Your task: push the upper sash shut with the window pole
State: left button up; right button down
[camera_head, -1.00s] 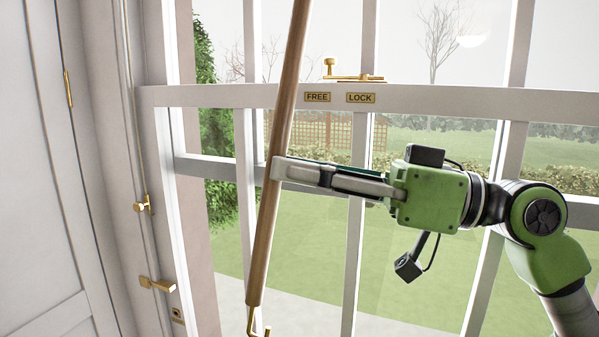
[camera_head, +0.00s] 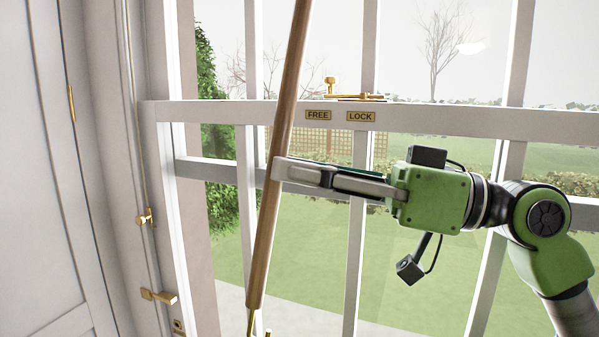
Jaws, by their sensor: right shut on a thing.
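The window pole (camera_head: 281,120), a long wooden shaft, rises steeply, its upper end leaning right and out of view. Brass shows at its bottom end, cut by the picture's edge. My right gripper (camera_head: 277,172) is shut on the shaft at mid-height. The upper sash's bottom rail (camera_head: 207,169) shows behind the glass, below the lower sash's top rail (camera_head: 210,112). The upper sash's top is out of view. A brass catch (camera_head: 355,97) sits on the lower sash's rail, its knob above the FREE plate (camera_head: 318,115) and left of the LOCK plate (camera_head: 361,116). My left gripper is not in view.
A white panelled shutter (camera_head: 45,180) stands at the left. Brass fittings (camera_head: 158,296) stick out from the window frame beside it. White glazing bars cross the window, with lawn and hedge outside. My right arm spans the window's right part.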

aim_at(301, 63)
jog(key=shift+r+p, duration=0.65)
jog(key=shift+r, duration=0.65)
jog(key=shift+r+p, duration=0.9)
jog(key=shift+r, duration=0.55)
jog(key=shift+s, duration=0.1)
jog(key=shift+r, duration=0.15)
jog(key=shift+r, duration=1.5)
jog(key=shift+r, duration=1.45)
